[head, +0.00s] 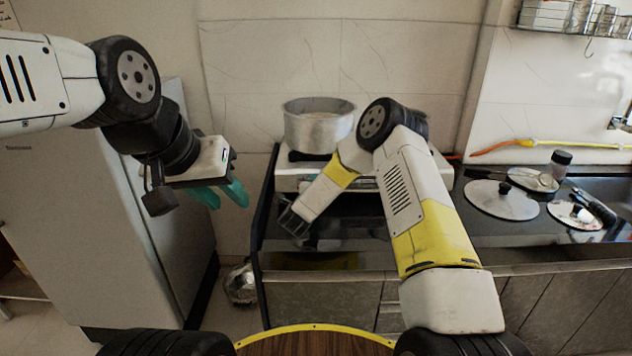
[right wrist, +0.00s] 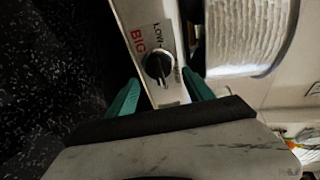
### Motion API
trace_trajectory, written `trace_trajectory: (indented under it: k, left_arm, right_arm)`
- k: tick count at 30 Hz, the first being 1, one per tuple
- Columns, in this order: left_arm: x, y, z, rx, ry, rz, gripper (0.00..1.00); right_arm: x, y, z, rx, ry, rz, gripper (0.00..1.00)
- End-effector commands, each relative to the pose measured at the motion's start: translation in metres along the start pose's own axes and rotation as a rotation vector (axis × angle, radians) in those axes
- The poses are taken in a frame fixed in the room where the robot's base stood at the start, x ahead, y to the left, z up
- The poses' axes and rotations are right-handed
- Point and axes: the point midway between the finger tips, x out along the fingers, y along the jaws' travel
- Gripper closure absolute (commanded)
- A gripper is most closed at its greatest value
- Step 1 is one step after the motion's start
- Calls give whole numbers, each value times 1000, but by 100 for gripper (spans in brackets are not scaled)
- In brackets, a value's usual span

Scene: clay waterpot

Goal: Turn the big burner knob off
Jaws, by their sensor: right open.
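The big burner knob (right wrist: 158,67) is black and round with a pale pointer line, on the stove's pale front panel beside the printed words BIG and LOW. In the right wrist view my right gripper (right wrist: 160,92) is open, with one teal finger on each side of the knob's panel. The knob appears between and beyond the fingertips; I cannot tell whether they touch it. In the head view my right forearm covers part of the stove (head: 290,180), and the knob and right fingers cannot be made out. My left gripper (head: 221,192) hangs open and empty at the left, away from the stove.
A metal pot (head: 318,128) stands on the stove, close to my right arm. Lids (head: 500,203) and a dark-capped jar (head: 561,160) lie on the dark counter at right, near a sink. A grey fridge (head: 165,230) stands at left.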

Motion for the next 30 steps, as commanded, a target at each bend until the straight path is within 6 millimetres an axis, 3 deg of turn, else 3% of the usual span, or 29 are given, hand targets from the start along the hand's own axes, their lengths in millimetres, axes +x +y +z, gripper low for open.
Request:
trace_trajectory:
  k: [6, 10, 23, 26, 30]
  left_arm:
    - [0, 0, 0, 0, 0, 0, 64]
    - [0, 0, 0, 0, 0, 0, 64]
    - [0, 0, 0, 0, 0, 0, 64]
    - [0, 0, 0, 0, 0, 0, 64]
    - [0, 0, 0, 0, 0, 0, 64]
  right_arm:
    - [-39, 0, 0, -2, -2, 0, 40]
    - [-53, 0, 0, 0, -1, 0, 40]
    - [-59, -3, 0, -3, -5, 0, 40]
    - [-58, -19, 2, -29, -37, 0, 40]
    - [-61, -68, 7, -128, -147, 8, 40]
